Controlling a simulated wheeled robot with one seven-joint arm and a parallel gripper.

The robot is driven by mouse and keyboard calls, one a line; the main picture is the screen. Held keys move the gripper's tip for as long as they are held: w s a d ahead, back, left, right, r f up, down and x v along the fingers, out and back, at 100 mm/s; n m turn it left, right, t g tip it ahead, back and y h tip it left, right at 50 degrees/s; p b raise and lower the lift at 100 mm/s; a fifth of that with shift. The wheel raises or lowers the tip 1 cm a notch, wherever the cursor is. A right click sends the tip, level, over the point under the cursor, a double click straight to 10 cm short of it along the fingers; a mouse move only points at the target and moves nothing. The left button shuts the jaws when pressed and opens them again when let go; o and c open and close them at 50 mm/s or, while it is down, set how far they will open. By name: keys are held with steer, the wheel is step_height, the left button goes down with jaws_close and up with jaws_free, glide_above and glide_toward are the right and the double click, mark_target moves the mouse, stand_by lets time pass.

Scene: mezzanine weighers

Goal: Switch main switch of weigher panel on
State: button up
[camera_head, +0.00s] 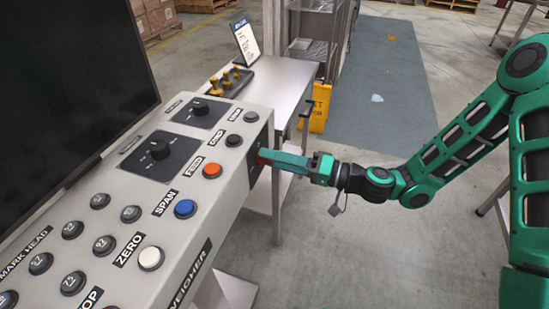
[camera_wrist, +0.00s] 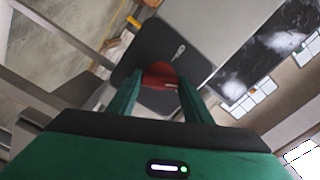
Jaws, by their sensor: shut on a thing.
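The grey weigher panel (camera_head: 225,125) stands at the left in the head view, with its dark screen (camera_head: 70,70) behind the buttons. On its right side face is a dark plate (camera_wrist: 150,45), seen in the wrist view, that bears a red main switch (camera_wrist: 158,74). My gripper (camera_head: 266,157) reaches in from the right, and its green fingers are shut on the red switch from either side. In the head view the fingers mostly hide the switch. I cannot read its on or off position.
A steel table (camera_head: 275,85) with small yellow pieces stands behind. The floor right of the panel is open.

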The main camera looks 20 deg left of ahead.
steer(key=shift+d+f+m, duration=0.15)
steer(key=shift+m, duration=1.3)
steer(key=shift+d+f+m, duration=0.15)
steer(key=shift+m, duration=1.3)
steer(key=shift+w, duration=0.1)
steer(key=o, duration=1.1)
steer(key=shift+c, duration=0.2)
steer(key=shift+r, duration=0.1)
steer(key=d, duration=1)
steer(key=shift+s+d, duration=0.35)
steer(key=shift+s, duration=0.05)
